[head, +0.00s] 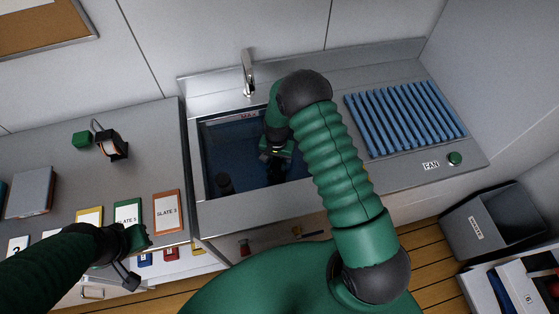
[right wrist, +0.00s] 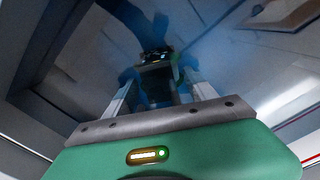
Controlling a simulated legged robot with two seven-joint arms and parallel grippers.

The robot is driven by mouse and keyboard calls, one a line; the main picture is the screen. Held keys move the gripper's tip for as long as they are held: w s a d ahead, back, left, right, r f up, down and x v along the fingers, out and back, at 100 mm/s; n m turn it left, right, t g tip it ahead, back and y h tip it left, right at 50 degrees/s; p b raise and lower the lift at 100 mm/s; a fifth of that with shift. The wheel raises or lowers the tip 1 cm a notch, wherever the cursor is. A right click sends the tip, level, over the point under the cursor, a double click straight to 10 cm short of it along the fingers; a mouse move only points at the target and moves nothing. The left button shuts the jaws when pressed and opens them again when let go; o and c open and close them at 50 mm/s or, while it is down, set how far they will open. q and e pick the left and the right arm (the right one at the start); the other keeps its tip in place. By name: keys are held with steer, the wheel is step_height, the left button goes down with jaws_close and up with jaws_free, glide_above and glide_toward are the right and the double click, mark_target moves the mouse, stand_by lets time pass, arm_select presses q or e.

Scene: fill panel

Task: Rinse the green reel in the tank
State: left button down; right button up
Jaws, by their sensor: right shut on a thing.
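The tank (head: 212,128) is a sink basin with dark blue water, set in the steel counter below a tap. My right arm reaches down into it. My right gripper (head: 276,178) is low inside the tank, its fingertips hard to make out. In the right wrist view my right gripper (right wrist: 160,92) is shut on a dark thing with green at its edge, which looks like the green reel (right wrist: 177,70). Blue haze and shade blur its outline. My left gripper (head: 134,268) is above the front of the left bench, and its fingers are unclear.
A grey bin (head: 495,222) stands at right.

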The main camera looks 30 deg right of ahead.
steer(key=shift+a, duration=0.25)
steer(key=shift+d, duration=0.15)
steer(key=shift+s+d, duration=0.25)
steer(key=shift+d, duration=0.8)
steer(key=shift+a, duration=0.15)
steer(key=shift+w+a, duration=0.15)
steer(key=shift+a, duration=0.4)
steer(key=shift+w+a, duration=0.15)
steer(key=shift+a, duration=0.35)
steer(key=shift+r, duration=0.15)
step_height(320, 180, up, 26)
steer(key=p, duration=1.9)
